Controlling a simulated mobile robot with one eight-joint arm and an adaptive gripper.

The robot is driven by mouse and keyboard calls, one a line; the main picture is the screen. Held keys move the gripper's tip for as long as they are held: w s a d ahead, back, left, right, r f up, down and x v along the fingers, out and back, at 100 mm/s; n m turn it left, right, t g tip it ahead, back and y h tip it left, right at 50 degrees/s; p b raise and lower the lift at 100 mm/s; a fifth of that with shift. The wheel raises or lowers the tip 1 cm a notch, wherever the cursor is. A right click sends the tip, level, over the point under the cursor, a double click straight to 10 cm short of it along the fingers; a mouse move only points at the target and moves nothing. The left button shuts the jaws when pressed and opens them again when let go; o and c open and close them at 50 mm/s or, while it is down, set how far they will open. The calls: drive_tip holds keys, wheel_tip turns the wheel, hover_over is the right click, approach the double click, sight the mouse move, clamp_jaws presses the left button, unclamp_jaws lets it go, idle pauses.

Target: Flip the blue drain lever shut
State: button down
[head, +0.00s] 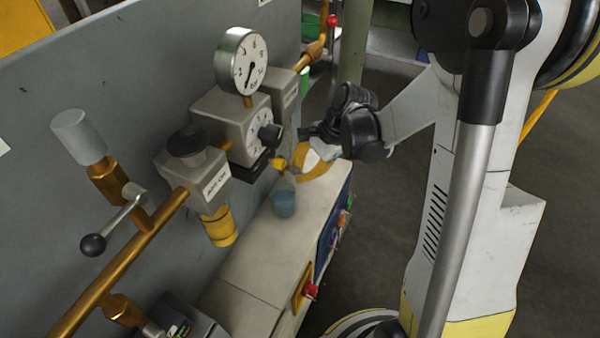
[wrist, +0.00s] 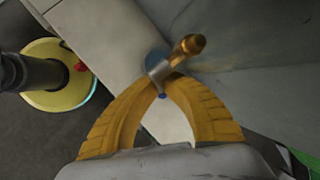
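A brass drain fitting (wrist: 188,46) with a grey collar (wrist: 158,71) sits right at my fingertips in the wrist view. A small blue piece (wrist: 162,96) shows just inside the tips; it looks like part of the blue drain lever, but most of the lever is hidden. My gripper (wrist: 164,80) has its two yellow fingers arched together, tips nearly meeting at the collar; I cannot tell whether they touch it. In the head view my gripper (head: 297,172) is beside the brass drain end (head: 280,163), under the gauge block, and the lever cannot be made out.
A blue cup (head: 284,203) stands on the pale ledge (head: 262,245) below the drain. A yellow-banded bowl (head: 219,227) hangs under a grey regulator (head: 192,165) at left. A black-knobbed lever (head: 115,227) sits on the brass pipe. A red knob (head: 310,290) projects from the ledge front.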

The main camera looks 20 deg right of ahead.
drive_tip(key=shift+w+d+r+n+t+h, duration=0.1)
drive_tip(key=shift+d+r+n+t+h, duration=0.05)
drive_tip(key=shift+t+h, duration=0.35)
drive_tip(key=shift+w+d+r+n+t+h, duration=0.1)
drive_tip(key=shift+r+n+t+h, duration=0.05)
drive_tip(key=shift+t+h, duration=0.3)
drive_tip(key=c, duration=1.6)
unclamp_jaws()
drive_tip(key=shift+o, duration=0.2)
drive_tip(key=v, duration=1.2)
